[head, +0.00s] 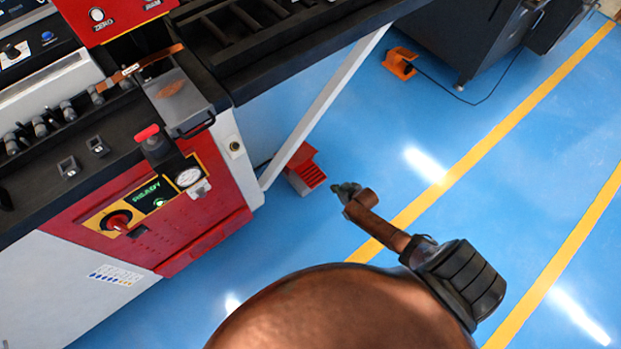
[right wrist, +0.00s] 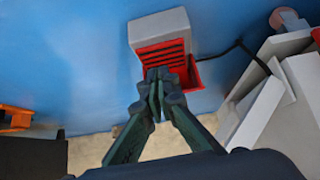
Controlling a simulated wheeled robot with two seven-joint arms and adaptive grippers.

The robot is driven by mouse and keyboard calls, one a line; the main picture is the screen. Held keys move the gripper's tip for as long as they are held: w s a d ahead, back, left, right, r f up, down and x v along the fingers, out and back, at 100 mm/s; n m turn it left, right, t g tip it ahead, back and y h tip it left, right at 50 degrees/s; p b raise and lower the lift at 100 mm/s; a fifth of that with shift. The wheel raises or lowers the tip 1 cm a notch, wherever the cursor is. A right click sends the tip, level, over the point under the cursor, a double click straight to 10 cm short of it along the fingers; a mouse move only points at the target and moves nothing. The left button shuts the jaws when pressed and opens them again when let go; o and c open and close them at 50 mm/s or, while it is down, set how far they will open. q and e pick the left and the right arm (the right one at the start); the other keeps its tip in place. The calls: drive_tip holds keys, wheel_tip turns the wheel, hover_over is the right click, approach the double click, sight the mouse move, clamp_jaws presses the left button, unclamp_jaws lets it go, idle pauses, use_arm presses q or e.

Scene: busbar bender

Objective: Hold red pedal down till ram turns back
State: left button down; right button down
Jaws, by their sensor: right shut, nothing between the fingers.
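The red pedal (head: 305,172) stands on the blue floor beside the bender's white leg. It has a red ribbed tread under a grey hood, which shows in the right wrist view (right wrist: 163,28). My right gripper (head: 342,188) is shut and empty, to the right of the pedal in the head view. In the right wrist view its closed fingertips (right wrist: 162,76) overlap the lower edge of the red tread; I cannot tell whether they touch it. The bender's panel display (head: 146,197) reads READY in green. I cannot make out the ram for certain. My left gripper is out of view.
A black cable runs from the pedal in the right wrist view. An orange pedal (head: 400,63) lies farther back by a dark machine (head: 465,35). The floor at right is clear.

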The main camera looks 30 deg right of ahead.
sight(312, 177)
use_arm(q)
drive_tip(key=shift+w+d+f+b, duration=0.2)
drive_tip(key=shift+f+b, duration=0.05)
drive_tip(key=shift+b, duration=0.9)
use_arm(e)
drive_tip(key=w, duration=0.6)
drive_tip(key=shift+w+a+r+t+y, duration=0.2)
drive_tip(key=shift+w+t+y, duration=0.1)
drive_tip(key=shift+t, duration=0.1)
drive_tip(key=shift+f, duration=0.1)
